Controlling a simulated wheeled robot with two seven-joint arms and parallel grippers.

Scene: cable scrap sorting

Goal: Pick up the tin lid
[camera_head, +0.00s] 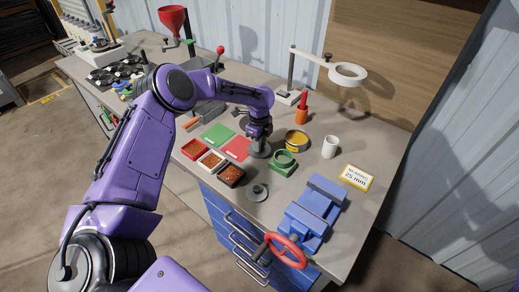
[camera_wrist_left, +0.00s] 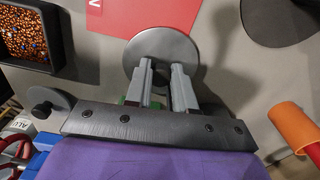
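A grey round disc, which I take to be the tin lid (camera_head: 258,153), lies beside the red mat in the head view. In the left wrist view the lid (camera_wrist_left: 140,52) is just beyond my fingertips. My left gripper (camera_head: 258,139) points down over it. In the left wrist view its two fingers (camera_wrist_left: 163,70) stand apart, over the disc's near part. I cannot tell if they touch it. The open yellow tin (camera_head: 297,141) stands to the right in the head view. My right gripper is not in view.
A black tray of copper granules (camera_head: 231,176), a white mug (camera_head: 330,147) and a blue vise (camera_head: 312,212) surround the spot. An orange cup (camera_head: 301,117) stands behind.

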